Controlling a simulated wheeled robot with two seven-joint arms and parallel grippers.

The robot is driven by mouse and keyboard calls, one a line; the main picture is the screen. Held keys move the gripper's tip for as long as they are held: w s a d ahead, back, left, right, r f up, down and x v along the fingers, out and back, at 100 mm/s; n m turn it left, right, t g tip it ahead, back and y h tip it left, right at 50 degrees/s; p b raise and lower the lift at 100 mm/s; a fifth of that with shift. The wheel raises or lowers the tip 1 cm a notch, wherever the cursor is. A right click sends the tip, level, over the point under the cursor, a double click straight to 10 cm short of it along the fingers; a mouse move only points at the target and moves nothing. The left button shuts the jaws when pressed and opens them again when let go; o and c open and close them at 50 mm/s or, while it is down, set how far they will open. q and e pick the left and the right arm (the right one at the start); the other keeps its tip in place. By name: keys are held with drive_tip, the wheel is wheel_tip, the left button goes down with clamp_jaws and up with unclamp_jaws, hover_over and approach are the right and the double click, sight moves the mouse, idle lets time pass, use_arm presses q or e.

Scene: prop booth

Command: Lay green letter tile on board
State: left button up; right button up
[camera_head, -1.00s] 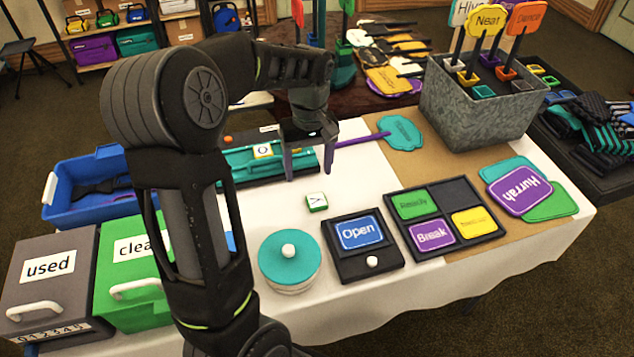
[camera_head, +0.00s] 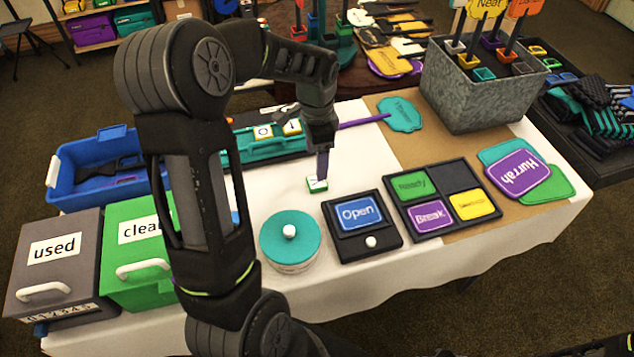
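The green letter tile (camera_head: 316,185), white on top with green sides, lies on the white tablecloth. My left gripper (camera_head: 321,168) points down right at the tile, its fingertips at or just above its far edge. The fingers line up from this view, so I cannot tell their gap or whether they touch the tile. The board (camera_head: 240,151) is a teal rack on a black base behind the tile, partly hidden by my arm. My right gripper is not in view.
In front stand a teal-lidded round box (camera_head: 290,240), a black stand with an "Open" card (camera_head: 358,213) and a black sectioned tray (camera_head: 451,229). A purple-handled teal sign (camera_head: 401,114) lies at right. The cloth around the tile is mostly clear.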

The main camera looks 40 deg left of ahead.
use_arm(q)
drive_tip(key=shift+f, duration=1.3)
drive_tip(key=shift+f+p, duration=0.5)
drive_tip(key=shift+f, duration=2.1)
clamp_jaws()
wheel_tip(320, 180, up, 10)
drive_tip(key=shift+b, duration=0.35)
drive_tip(key=shift+d, duration=0.1)
